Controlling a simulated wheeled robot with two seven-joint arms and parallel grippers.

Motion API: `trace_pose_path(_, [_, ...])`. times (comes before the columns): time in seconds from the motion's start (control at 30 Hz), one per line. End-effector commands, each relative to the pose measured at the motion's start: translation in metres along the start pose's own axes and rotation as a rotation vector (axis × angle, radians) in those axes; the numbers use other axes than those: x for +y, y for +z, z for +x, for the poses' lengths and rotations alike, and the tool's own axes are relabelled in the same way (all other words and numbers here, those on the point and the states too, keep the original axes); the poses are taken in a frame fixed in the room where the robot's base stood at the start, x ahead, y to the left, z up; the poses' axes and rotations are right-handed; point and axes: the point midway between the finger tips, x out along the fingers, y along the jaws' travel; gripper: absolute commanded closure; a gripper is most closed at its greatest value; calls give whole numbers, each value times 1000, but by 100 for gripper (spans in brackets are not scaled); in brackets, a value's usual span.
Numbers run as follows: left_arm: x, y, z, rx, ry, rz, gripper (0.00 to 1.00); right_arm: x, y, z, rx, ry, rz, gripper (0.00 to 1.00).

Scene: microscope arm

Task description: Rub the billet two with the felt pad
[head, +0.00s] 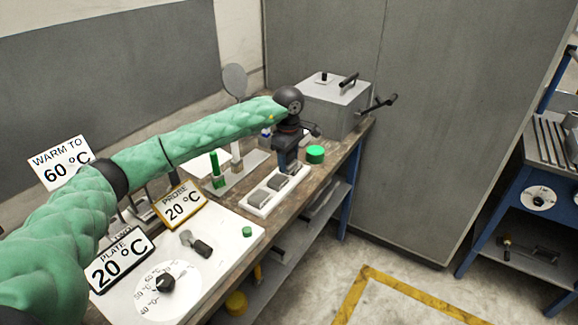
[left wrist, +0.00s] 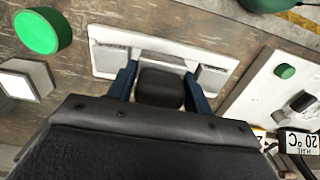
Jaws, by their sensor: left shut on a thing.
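My left gripper (head: 287,160) points down over the far end of a white tray (head: 249,207) on the bench. It is shut on a dark block, likely the felt pad (left wrist: 160,88), which shows between the two blue fingers in the left wrist view. Grey metal billets lie in the tray: a near one (head: 258,198) and a middle one (head: 277,182). The left wrist view shows billet faces at the tray's left (left wrist: 112,53) and right (left wrist: 211,76); the pad hides part of the middle. I cannot tell whether the pad touches a billet. My right gripper is out of view.
A green-topped cylinder (head: 315,154) stands right of the gripper. A grey box (head: 335,103) with handles stands behind. A white plate unit (head: 225,236) with a dial is nearer. Signs read "PLATE TWO 20 °C" (head: 120,262), "PROBE 20 °C" (head: 180,206) and "WARM TO 60 °C" (head: 61,162).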

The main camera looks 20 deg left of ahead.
Motion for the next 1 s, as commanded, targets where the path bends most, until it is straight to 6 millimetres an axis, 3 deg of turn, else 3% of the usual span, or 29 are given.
trace_pose_path(0.4, [-1,-3,-36,0,1,-9,71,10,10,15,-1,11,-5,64])
trace_pose_path(1.0, [-2,-3,-38,0,0,-9,71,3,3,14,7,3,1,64])
